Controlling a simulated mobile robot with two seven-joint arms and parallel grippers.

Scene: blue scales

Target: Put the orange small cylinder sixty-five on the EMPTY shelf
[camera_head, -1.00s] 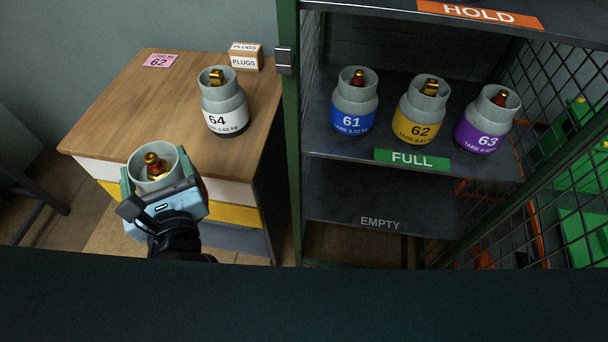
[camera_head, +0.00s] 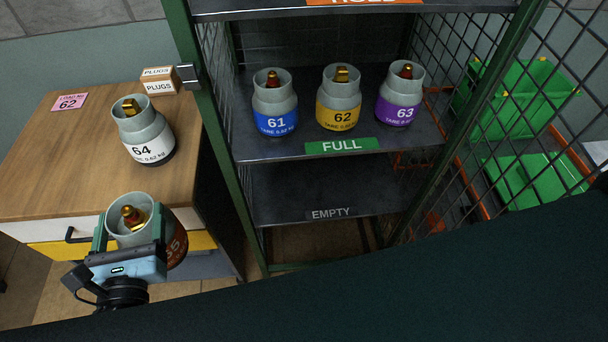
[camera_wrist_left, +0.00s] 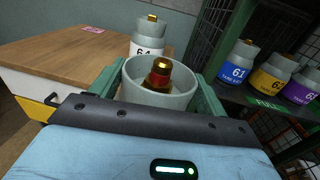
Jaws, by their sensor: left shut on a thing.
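The orange cylinder sixty-five (camera_head: 174,249) has a grey collar and a brass and red valve. Its orange band with part of the number shows at the right of my gripper. My left gripper (camera_head: 133,232) is shut on it, in front of the wooden cabinet. In the left wrist view, the cylinder's collar (camera_wrist_left: 160,85) sits between the fingers. The EMPTY shelf (camera_head: 310,190) is the lower cage shelf, to the right of the held cylinder, and its visible part is bare. My right gripper is not in view.
The FULL shelf (camera_head: 263,152) above holds cylinders 61 (camera_head: 275,115), 62 (camera_head: 339,110) and 63 (camera_head: 400,105). The cage's green front post (camera_head: 215,130) stands between the cabinet and the shelves. Cylinder 64 (camera_head: 146,140) and a PLUGS box (camera_head: 159,82) stand on the cabinet (camera_head: 60,160).

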